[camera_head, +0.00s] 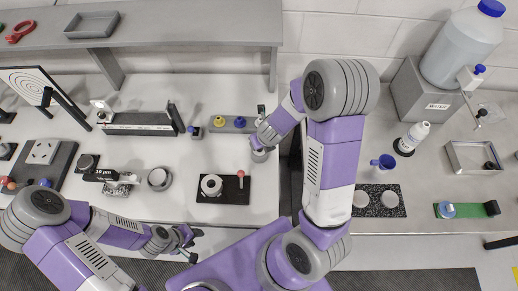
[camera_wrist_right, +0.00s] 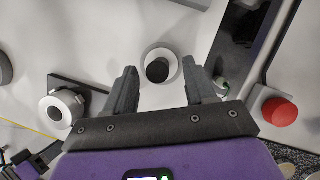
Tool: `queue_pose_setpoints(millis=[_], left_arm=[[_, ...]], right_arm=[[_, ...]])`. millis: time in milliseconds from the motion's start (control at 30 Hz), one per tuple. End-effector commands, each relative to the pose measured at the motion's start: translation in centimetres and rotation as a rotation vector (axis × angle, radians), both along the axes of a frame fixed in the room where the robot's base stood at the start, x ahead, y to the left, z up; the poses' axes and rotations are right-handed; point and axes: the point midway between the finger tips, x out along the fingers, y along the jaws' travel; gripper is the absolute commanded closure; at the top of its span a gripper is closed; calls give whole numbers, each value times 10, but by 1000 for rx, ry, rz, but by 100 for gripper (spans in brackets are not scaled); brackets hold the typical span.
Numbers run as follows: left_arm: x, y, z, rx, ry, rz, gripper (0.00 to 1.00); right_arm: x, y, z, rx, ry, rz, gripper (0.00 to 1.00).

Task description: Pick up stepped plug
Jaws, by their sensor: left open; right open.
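My right gripper (camera_wrist_right: 163,85) is open in the right wrist view. A dark round piece (camera_wrist_right: 158,70) inside a pale ring shows between and beyond its fingers. I cannot tell for sure which of these is the stepped plug. In the head view, the right gripper (camera_head: 262,152) points down near the bench's right edge, partly hidden by its wrist. My left gripper (camera_head: 188,243) is open and empty past the bench's front edge.
A red-topped pin (camera_head: 240,174) stands on the black plate. Yellow (camera_head: 219,121) and blue knobs stand on a strip behind. A dark gap separates the benches. A red button (camera_wrist_right: 280,112) shows in the wrist view.

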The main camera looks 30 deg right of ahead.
Motion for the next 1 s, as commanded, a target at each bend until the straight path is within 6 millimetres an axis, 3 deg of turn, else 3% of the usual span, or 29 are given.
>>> queue_pose_setpoints(millis=[33,200,500,567,767,1000], left_arm=[[0,0,-8,0,-1,0,57],[0,0,-18,0,-1,0,57],[1,0,-18,0,-1,0,57],[1,0,-18,0,-1,0,57],[1,0,-18,0,-1,0,57],[1,0,-17,0,-1,0,57]], right_arm=[[3,0,-13,0,3,-1,45],[12,0,-33,0,2,-1,45],[14,0,-36,-1,0,0,45],[14,0,-36,-1,0,0,51],[14,0,-36,-1,0,0,82],[14,0,-35,-1,0,1,83]])
